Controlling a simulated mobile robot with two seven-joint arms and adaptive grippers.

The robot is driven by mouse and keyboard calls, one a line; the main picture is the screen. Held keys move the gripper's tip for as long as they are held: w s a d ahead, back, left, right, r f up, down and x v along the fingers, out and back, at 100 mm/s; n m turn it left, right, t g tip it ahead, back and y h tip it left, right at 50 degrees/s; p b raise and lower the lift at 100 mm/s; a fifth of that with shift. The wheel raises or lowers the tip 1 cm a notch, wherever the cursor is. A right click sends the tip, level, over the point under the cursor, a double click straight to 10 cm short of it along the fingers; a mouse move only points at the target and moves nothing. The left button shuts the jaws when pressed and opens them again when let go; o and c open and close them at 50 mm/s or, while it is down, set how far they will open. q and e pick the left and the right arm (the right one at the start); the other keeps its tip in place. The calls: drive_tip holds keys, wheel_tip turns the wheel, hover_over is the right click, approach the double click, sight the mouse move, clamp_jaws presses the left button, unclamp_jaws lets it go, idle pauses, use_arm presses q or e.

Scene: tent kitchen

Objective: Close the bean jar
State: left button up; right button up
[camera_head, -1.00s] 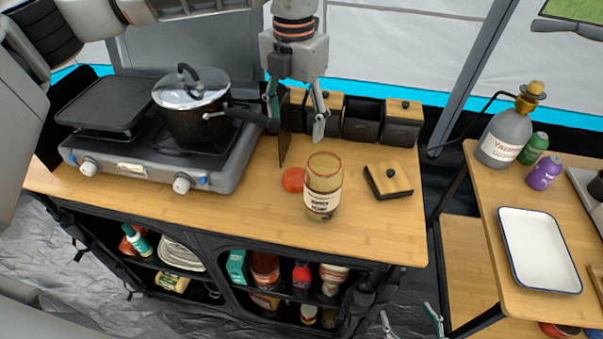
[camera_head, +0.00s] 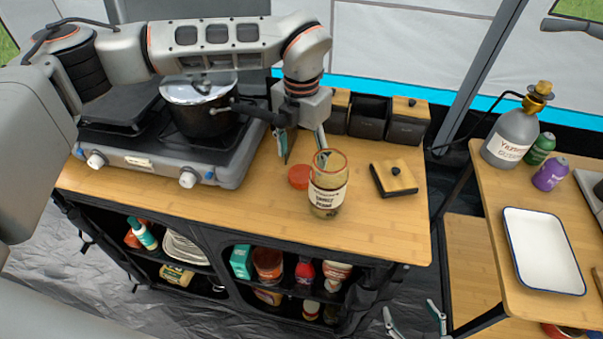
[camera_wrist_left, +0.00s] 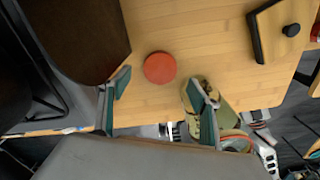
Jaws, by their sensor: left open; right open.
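The bean jar (camera_head: 327,196) stands upright and open-topped on the wooden counter, with a white label. A round red lid (camera_head: 300,176) lies flat on the counter just left of the jar. My left gripper (camera_head: 304,158) is open and empty, pointing down above and behind the lid. In the left wrist view the lid (camera_wrist_left: 160,67) shows between and beyond the open fingers (camera_wrist_left: 158,88). The jar (camera_wrist_left: 231,117) is partly hidden there behind the right-hand finger. My right gripper (camera_head: 416,318) is open and empty, low at the bottom edge of the head view, away from the counter.
A stove (camera_head: 150,160) with a lidded pot (camera_head: 203,115) stands left of the gripper. A dark brown panel (camera_wrist_left: 75,35) is close to the left finger. Black boxes (camera_head: 367,118) line the back. A wooden square lid (camera_head: 394,177) lies right of the jar. The front counter is clear.

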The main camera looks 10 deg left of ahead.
sight(301, 173)
use_arm(q)
drive_tip(key=shift+f, duration=0.15)
drive_tip(key=shift+f, duration=2.5)
drive_tip(key=c, duration=0.8)
